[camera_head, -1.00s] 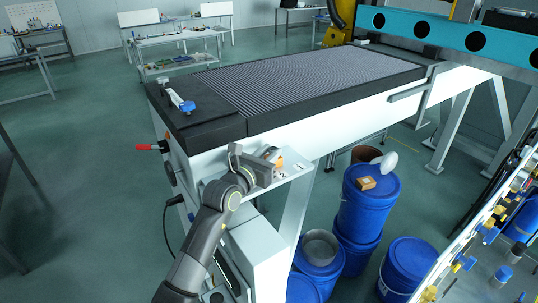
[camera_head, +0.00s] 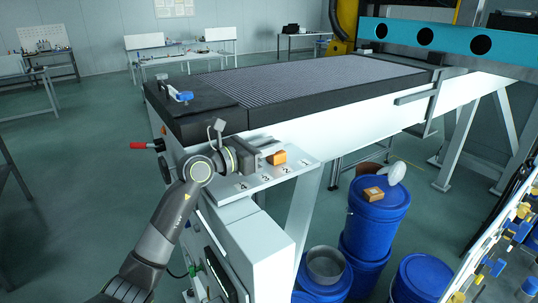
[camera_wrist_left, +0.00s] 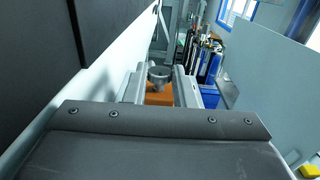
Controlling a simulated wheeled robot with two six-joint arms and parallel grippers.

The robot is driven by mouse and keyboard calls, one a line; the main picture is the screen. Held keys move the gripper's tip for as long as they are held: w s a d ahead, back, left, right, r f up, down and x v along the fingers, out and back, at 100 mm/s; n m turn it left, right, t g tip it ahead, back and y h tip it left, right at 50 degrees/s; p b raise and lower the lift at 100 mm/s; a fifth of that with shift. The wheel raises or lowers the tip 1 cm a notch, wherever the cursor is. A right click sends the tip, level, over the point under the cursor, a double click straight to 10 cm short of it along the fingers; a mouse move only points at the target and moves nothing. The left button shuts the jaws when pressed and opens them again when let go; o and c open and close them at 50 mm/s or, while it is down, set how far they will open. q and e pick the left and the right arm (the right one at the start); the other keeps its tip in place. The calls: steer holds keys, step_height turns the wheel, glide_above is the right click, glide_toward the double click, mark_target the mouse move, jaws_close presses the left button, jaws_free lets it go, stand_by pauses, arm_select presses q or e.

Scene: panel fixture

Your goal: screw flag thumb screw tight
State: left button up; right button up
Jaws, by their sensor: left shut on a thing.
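My left gripper (camera_head: 265,153) reaches in from the left over the small light shelf at the near side of the bench, next to an orange block (camera_head: 277,158). The left wrist view shows its two fingers (camera_wrist_left: 158,88) shut on a small grey rounded piece (camera_wrist_left: 159,74), which looks like the flag thumb screw. The orange block (camera_wrist_left: 158,98) shows just below that piece. How the screw sits in the block is too small to tell. My right gripper is not in view.
The light shelf (camera_head: 295,168) juts from the long bench with a ribbed top (camera_head: 310,78). A blue clamp-like tool (camera_head: 183,96) lies at the bench's left end. Blue drums (camera_head: 375,215) stand below at the right. A red-handled lever (camera_head: 140,145) sticks out at the left.

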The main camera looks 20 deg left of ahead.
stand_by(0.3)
arm_select(q)
steer(key=o, duration=1)
steer(key=shift+s+a+f, duration=0.1)
steer(key=shift+s+a, duration=0.15)
steer(key=b+v, duration=0.5)
steer(key=v, duration=0.9)
steer(key=shift+s+a, duration=0.25)
steer(key=shift+s, duration=0.05)
steer(key=shift+b+v, duration=0.45)
steer(key=shift+v, duration=0.5)
